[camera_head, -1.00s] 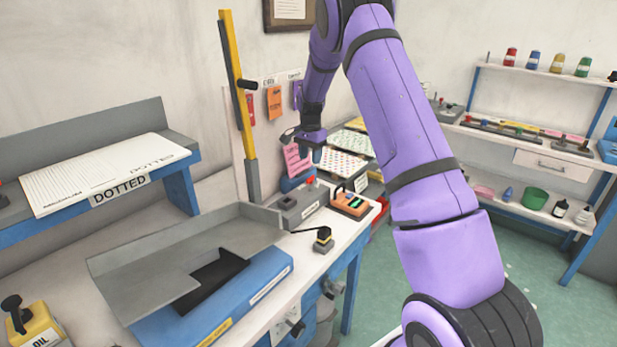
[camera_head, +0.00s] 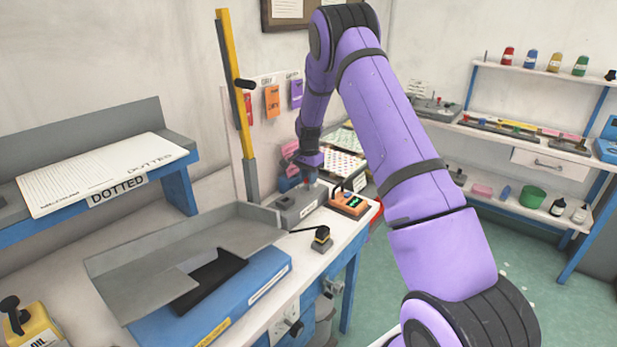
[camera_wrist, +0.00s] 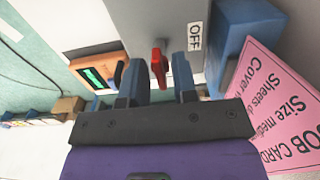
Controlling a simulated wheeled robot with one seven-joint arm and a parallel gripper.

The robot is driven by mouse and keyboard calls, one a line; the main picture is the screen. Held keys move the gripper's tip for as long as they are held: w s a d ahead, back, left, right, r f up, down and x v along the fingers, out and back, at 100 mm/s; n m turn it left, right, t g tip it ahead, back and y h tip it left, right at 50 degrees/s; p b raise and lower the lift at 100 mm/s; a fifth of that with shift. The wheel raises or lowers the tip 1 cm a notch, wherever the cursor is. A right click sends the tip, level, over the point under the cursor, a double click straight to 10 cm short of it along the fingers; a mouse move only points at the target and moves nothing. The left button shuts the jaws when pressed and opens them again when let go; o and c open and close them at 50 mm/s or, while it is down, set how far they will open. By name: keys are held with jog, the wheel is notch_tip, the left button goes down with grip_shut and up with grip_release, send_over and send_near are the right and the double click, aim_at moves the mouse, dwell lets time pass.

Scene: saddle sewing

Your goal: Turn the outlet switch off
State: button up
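The outlet is a grey box (camera_head: 299,206) on the workbench. In the wrist view its grey face (camera_wrist: 165,28) carries an OFF label (camera_wrist: 195,37) and a red switch lever (camera_wrist: 158,67). My gripper (camera_wrist: 160,75) is open, with its two blue-grey fingers on either side of the red lever and small gaps between. In the head view my gripper (camera_head: 309,178) is just above the grey box, and the lever is hidden behind it there.
An orange device with a green display (camera_head: 349,203) stands right beside the box. A pink job card (camera_wrist: 280,110) and a blue block (camera_wrist: 245,42) are close to the gripper's right in the wrist view. A yellow-and-black post (camera_head: 240,110) rises to the left.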

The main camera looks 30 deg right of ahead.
grip_shut()
jog(key=shift+n, duration=0.3)
jog(key=n, duration=0.3)
jog(key=shift+n, duration=0.3)
jog(key=n, duration=0.3)
jog(key=shift+n, duration=0.3)
jog(key=n, duration=0.5)
jog(key=shift+n, duration=2.5)
